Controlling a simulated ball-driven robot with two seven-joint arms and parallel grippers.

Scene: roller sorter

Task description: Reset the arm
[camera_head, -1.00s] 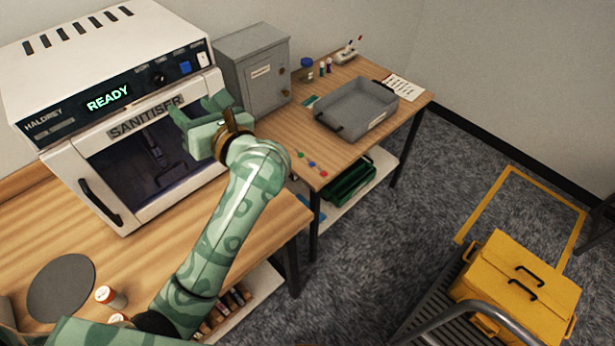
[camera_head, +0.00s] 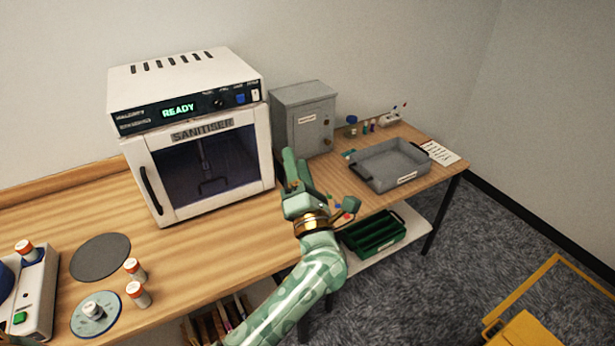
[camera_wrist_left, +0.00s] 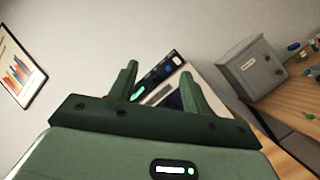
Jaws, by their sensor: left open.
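My left gripper (camera_head: 318,180) is open and empty in the head view. It is held above the front of the wooden bench, to the right of the white sanitiser (camera_head: 200,140). In the left wrist view its two green fingers (camera_wrist_left: 160,88) stand apart with nothing between them. The sanitiser's door looks shut and its display reads READY; part of it also shows behind the fingers in the left wrist view. My right gripper is in neither view.
A grey cabinet (camera_head: 303,118) stands beside the sanitiser. A grey tray (camera_head: 390,165) sits on the right bench, with a green bin (camera_head: 374,234) on the shelf below. Orange-capped bottles (camera_head: 139,294) stand at the left bench's front.

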